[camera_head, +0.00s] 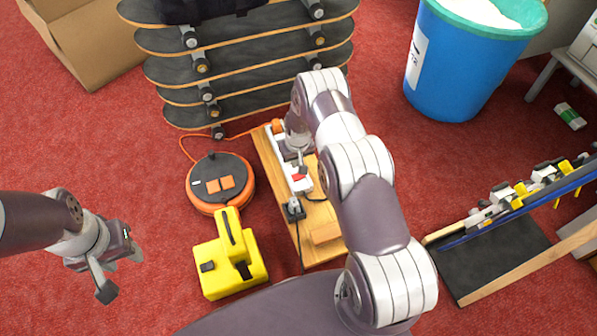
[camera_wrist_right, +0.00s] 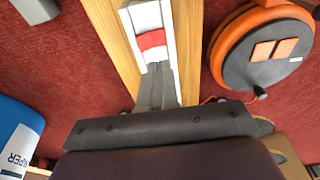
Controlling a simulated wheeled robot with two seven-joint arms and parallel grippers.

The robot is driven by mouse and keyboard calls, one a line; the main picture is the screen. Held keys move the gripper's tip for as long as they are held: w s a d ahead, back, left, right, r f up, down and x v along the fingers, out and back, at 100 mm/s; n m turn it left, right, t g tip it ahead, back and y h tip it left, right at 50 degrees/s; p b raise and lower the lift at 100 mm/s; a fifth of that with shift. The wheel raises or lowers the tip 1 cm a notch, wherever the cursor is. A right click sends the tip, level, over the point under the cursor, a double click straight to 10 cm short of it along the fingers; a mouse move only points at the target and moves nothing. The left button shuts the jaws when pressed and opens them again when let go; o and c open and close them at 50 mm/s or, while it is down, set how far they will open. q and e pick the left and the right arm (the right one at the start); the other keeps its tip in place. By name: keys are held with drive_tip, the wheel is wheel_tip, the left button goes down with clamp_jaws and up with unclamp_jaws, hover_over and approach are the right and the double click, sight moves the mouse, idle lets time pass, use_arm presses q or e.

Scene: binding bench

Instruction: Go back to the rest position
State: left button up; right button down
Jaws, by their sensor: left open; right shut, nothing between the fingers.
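My left gripper (camera_head: 122,272) is open and empty at the left, above the red carpet. My right arm reaches forward over the wooden board (camera_head: 310,238), and my right gripper (camera_head: 301,163) is shut with nothing in it. It is over the white power strip (camera_head: 296,182) on the board. In the right wrist view the shut fingers (camera_wrist_right: 158,75) point at the strip's red switch (camera_wrist_right: 152,40). I cannot tell whether they touch it. A dark plug (camera_head: 294,210) is at the strip's near end. Part of the strip is hidden by my right arm.
An orange and black cable reel (camera_head: 220,183) and a yellow case (camera_head: 230,262) stand left of the board. Stacked skateboards (camera_head: 245,72) are behind. A blue bin (camera_head: 458,70) and a tilted rack (camera_head: 515,215) stand to the right. Carpet is clear at the left.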

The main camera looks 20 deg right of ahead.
use_arm(q)
drive_tip(key=shift+r, duration=0.3)
use_arm(e)
drive_tip(key=shift+r, duration=0.4)
